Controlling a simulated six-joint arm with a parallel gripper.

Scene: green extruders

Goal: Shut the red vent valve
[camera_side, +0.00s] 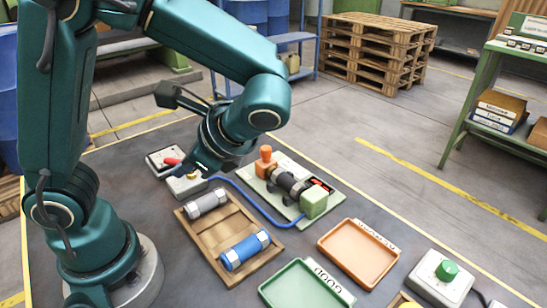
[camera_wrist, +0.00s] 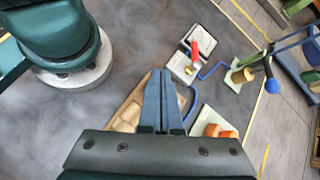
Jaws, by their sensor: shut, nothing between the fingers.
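The red vent valve handle (camera_side: 173,161) shows just left of my gripper in the side view, over a pale plate (camera_side: 156,158). A grey block with a brass fitting (camera_side: 190,177) sits beside it. In the wrist view the red handle (camera_wrist: 195,49) lies above and right of my fingertips, close to the brass fitting (camera_wrist: 191,70). My gripper (camera_wrist: 160,73) is shut and empty, with its fingers side by side and apart from the handle in this view. In the side view my gripper (camera_side: 198,166) is dark, and the gap to the handle is hard to judge.
A blue hose (camera_side: 250,200) runs from the block toward the green-and-orange fixture (camera_side: 314,203). A wooden tray (camera_side: 207,235) holds two cylinders. Orange (camera_side: 358,276) and green trays (camera_side: 285,290) lie in front. A blue-ball lever (camera_wrist: 271,86) stands at right in the wrist view.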

